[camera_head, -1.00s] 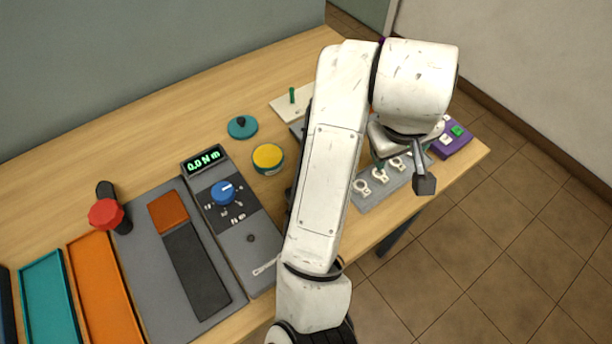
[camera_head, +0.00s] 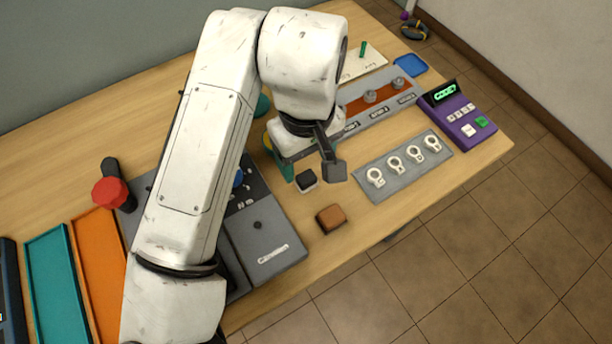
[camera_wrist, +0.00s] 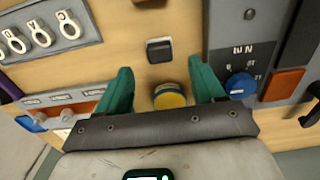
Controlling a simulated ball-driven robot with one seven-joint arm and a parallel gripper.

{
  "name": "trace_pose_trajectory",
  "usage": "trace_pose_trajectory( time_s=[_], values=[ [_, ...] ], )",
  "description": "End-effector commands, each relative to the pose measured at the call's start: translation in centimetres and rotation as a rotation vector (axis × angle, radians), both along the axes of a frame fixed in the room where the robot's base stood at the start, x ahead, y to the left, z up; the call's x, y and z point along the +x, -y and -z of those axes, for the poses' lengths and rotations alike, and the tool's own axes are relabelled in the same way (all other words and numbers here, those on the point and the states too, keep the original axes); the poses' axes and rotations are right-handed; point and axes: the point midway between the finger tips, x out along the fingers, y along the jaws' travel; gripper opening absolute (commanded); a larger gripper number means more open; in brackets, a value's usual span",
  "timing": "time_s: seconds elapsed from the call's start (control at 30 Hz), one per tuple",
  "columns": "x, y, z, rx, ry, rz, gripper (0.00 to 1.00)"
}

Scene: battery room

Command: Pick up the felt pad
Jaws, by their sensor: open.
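Two small blocks lie on the wooden table, and I cannot tell for certain which is the felt pad. One has a black top and a pale lower edge (camera_head: 307,180); it also shows in the wrist view (camera_wrist: 159,50), ahead of and between my fingers. The other is a plain brown block (camera_head: 330,219), closer to the table's front edge and cut off at the top of the wrist view (camera_wrist: 150,2). My gripper (camera_wrist: 161,75) has its teal fingers spread, with nothing held. In the head view my gripper (camera_head: 283,167) is partly hidden by my wrist, beside the black-topped block.
A yellow-topped round tin (camera_wrist: 169,97) shows between my fingers. A grey panel with a blue knob (camera_wrist: 240,85) is at the right in the wrist view. A grey rack of white rings (camera_head: 405,166) and a purple keypad box (camera_head: 466,115) stand right. Bare table surrounds the brown block.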

Motion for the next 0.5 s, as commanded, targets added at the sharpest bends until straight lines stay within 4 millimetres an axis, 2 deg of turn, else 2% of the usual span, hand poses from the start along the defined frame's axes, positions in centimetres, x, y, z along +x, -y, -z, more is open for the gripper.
trace_pose_trajectory(
  time_s=[0.3, 0.5],
  values=[
    [0.1, -0.2, 4.0, 0.000, 0.000, 0.000, 0.68],
    [0.2, -0.1, 5.3, 0.001, 0.002, 0.002, 0.68]
  ],
)
